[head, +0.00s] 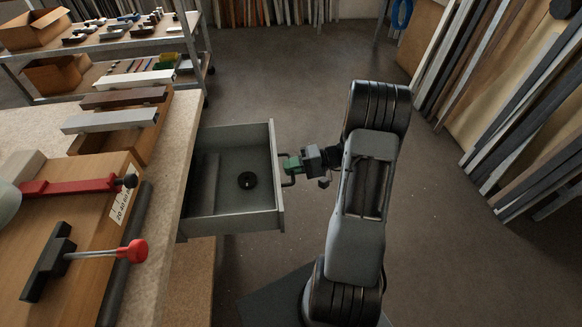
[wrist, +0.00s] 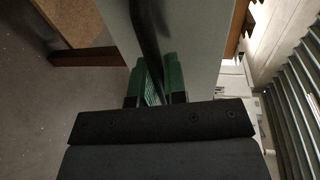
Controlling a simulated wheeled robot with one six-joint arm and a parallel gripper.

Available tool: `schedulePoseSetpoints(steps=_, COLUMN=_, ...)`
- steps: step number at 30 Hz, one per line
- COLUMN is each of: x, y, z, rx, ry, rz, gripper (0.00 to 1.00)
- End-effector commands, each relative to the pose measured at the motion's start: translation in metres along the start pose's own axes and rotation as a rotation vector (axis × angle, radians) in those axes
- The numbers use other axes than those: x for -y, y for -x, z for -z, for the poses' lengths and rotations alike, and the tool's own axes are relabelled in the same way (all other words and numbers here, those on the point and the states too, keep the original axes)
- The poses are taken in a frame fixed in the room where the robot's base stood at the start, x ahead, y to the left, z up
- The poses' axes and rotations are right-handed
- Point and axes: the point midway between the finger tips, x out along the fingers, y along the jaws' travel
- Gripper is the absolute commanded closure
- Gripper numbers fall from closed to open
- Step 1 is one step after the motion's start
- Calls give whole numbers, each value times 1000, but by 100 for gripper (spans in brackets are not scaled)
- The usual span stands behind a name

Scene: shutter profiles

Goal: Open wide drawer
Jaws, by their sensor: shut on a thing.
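The wide drawer (head: 235,222) is a grey box that stands pulled out from under the workbench, in the middle of the head view. My gripper (head: 292,165) has green fingers and is shut on the handle. In the wrist view the green fingers (wrist: 158,82) lie on both sides of the bar, against the pale drawer front (wrist: 195,45).
The workbench (head: 185,150) carries wooden boards, profiles and a red clamp (head: 75,186). A shelf rack (head: 120,45) with boxes stands at the back left. Long profiles (head: 490,90) lean along the right wall. The floor (head: 270,80) behind the drawer is clear.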

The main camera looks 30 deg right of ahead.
Motion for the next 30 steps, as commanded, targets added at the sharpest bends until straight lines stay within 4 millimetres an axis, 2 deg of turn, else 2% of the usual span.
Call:
schedulePoseSetpoints(steps=12, x=-2, y=0, z=-3, rx=13, ry=-5, rz=0, gripper=100)
schedulePoseSetpoints(steps=13, x=-2, y=0, z=-3, rx=13, ry=-5, rz=0, gripper=87)
schedulePoseSetpoints(steps=20, x=-1, y=1, z=-2, rx=8, ry=-3, rz=0, gripper=65)
schedulePoseSetpoints(steps=30, x=-1, y=7, z=-1, rx=3, ry=-1, rz=0, gripper=64)
